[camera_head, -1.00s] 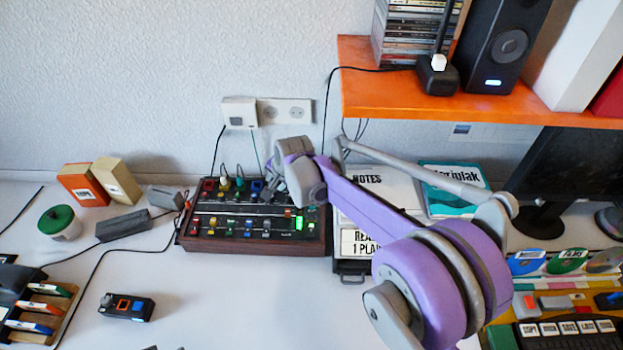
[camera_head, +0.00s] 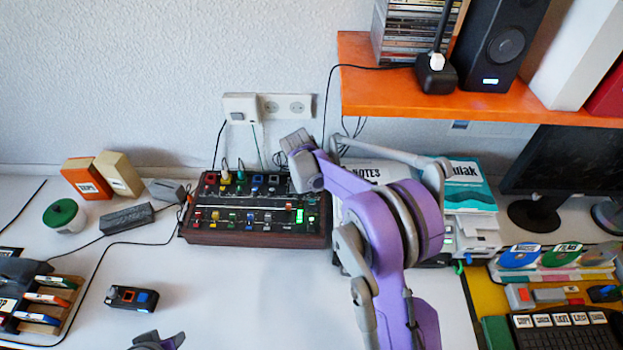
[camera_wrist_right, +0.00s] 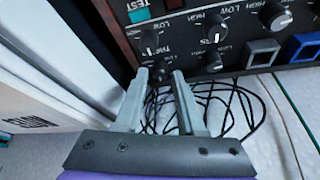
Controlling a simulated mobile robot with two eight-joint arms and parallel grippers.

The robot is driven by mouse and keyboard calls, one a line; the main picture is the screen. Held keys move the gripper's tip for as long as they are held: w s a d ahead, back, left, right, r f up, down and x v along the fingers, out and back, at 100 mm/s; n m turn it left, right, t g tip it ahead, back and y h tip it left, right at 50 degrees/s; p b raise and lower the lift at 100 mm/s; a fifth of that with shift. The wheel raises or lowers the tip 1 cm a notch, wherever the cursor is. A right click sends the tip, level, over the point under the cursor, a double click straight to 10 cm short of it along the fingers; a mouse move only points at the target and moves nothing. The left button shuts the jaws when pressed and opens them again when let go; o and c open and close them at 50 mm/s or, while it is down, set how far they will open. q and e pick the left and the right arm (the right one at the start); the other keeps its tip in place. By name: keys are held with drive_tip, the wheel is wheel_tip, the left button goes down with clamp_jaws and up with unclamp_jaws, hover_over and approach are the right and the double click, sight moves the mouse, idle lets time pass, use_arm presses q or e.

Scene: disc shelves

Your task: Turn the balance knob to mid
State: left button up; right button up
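The mixer console (camera_head: 255,240), a dark box with wooden sides, stands on the desk against the wall. Its top carries several coloured buttons, sliders and knobs, and a green light glows at its right. In the right wrist view, several dark knobs with white pointers (camera_wrist_right: 215,34) show on the panel; I cannot tell which is the balance knob. My right gripper (camera_wrist_right: 161,74) has its fingers apart at the panel's edge, with a small dark knob near the tips; contact is unclear. In the head view my right wrist hides the console's far right corner. My left gripper (camera_head: 160,342) barely shows at the bottom edge.
An orange shelf (camera_head: 400,105) overhangs at the upper right with a speaker (camera_head: 503,45). Books (camera_head: 465,185) lie right of the console. Cables run along its left and behind it. A small black device (camera_head: 132,298) lies in front left. The desk before the console is clear.

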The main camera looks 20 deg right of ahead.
drive_tip(key=shift+w+d+f, duration=0.2)
drive_tip(key=shift+f, duration=0.45)
clamp_jaws()
drive_tip(key=shift+n+b, duration=0.35)
drive_tip(key=shift+n, duration=0.35)
drive_tip(key=shift+t, duration=0.3)
unclamp_jaws()
